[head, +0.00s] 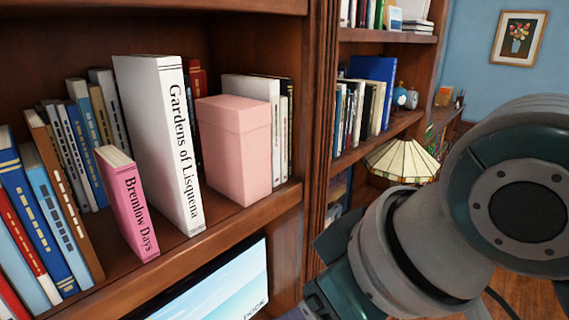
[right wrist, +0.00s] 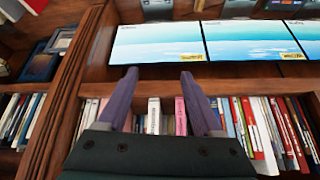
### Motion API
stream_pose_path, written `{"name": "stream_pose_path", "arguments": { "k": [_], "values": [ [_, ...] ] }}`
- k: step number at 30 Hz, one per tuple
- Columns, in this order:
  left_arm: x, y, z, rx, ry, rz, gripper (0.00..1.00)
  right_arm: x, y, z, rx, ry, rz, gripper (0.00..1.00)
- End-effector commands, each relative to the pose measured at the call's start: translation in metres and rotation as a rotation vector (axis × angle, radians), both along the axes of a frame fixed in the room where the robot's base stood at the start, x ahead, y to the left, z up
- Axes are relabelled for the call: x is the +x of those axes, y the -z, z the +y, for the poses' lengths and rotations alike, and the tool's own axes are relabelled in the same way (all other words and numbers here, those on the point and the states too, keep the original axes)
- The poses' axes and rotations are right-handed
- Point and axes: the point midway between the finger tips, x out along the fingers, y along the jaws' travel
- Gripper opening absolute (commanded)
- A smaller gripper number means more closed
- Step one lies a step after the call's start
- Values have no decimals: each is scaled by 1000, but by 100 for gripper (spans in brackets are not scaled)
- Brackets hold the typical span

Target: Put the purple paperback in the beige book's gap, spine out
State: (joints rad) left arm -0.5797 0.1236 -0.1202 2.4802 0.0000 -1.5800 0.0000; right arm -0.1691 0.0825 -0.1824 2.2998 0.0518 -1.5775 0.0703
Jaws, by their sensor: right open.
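I cannot make out a purple paperback for certain in either view. No beige book's gap can be told for certain either. In the right wrist view my right gripper (right wrist: 158,88) is open, its two purple-grey fingers apart with nothing held between them. My left gripper is not in view.
On the upper shelf stand a pink "Bremlow Days" book (head: 127,203), a tall white "Gardens of Lisquena" book (head: 158,140) and a pink box (head: 235,150). A lamp (head: 402,160) stands beyond the bookcase.

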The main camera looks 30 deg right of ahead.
Motion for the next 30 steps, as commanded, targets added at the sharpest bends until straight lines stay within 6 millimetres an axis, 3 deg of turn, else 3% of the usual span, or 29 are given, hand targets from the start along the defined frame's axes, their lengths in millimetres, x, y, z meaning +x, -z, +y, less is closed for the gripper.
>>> {"name": "stream_pose_path", "arguments": {
  "k": [1,3,6,9,30],
  "values": [
    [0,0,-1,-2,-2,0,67,-31,16,-9,-22,2,59,67],
    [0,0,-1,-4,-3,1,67,-63,28,-19,-52,3,116,67],
    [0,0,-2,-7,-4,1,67,-96,37,-29,-81,-1,175,67],
    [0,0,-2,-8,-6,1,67,-113,40,-34,-98,-4,206,67],
    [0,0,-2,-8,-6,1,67,-118,41,-36,-103,-6,216,67]
  ]
}}
